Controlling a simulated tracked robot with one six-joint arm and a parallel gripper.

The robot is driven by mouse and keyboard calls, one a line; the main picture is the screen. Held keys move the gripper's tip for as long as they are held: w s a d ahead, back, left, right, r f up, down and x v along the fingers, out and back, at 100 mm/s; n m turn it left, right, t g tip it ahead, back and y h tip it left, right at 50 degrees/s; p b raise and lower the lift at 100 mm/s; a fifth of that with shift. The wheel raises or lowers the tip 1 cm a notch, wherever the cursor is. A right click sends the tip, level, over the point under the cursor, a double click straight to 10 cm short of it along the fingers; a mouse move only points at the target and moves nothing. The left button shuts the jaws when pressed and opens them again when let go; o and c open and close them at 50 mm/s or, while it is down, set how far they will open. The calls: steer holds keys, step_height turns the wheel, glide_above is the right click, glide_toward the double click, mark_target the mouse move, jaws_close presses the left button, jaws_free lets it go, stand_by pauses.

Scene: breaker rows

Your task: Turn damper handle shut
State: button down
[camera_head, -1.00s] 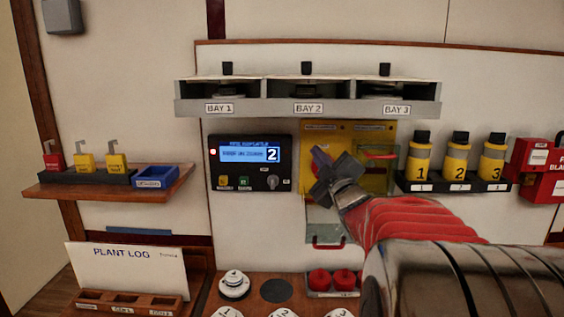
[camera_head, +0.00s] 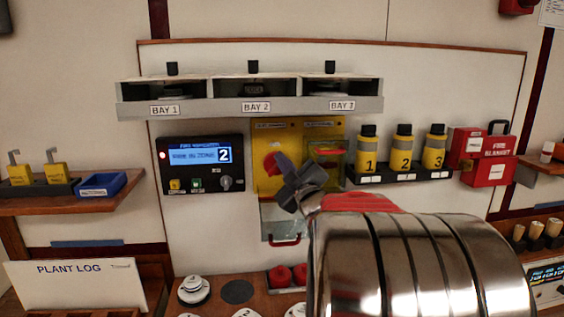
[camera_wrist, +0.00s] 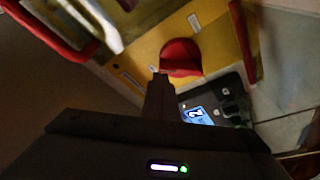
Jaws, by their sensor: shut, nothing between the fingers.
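A yellow panel (camera_head: 295,127) hangs on the wall below the bay shelf. On its left half is a red knob (camera_head: 270,163), which also shows in the wrist view (camera_wrist: 181,58). On its right half is a red-barred handle (camera_head: 328,152). A red pull handle (camera_head: 284,241) sits lower, on a pale plate. The labels are too small to read, so I cannot tell which is the damper handle. My gripper (camera_head: 284,172) is shut and empty in front of the panel, just right of the red knob. In the wrist view its dark fingers (camera_wrist: 158,92) point towards the knob; contact is unclear.
A control box (camera_head: 200,165) with a lit screen reading 2 is left of the panel. Yellow bottles (camera_head: 404,150) and a red box (camera_head: 485,155) stand to the right. The bay shelf (camera_head: 252,105) overhangs above. A desk (camera_head: 238,310) with round parts lies below.

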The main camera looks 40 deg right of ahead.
steer(key=shift+s+d+f+m, duration=0.25)
steer(key=shift+d+f+m, duration=0.05)
steer(key=shift+d+f, duration=0.1)
steer(key=shift+r, duration=0.1)
step_height(320, 180, up, 10)
steer(key=shift+f, duration=0.1)
stand_by(0.4)
steer(key=shift+a, duration=0.15)
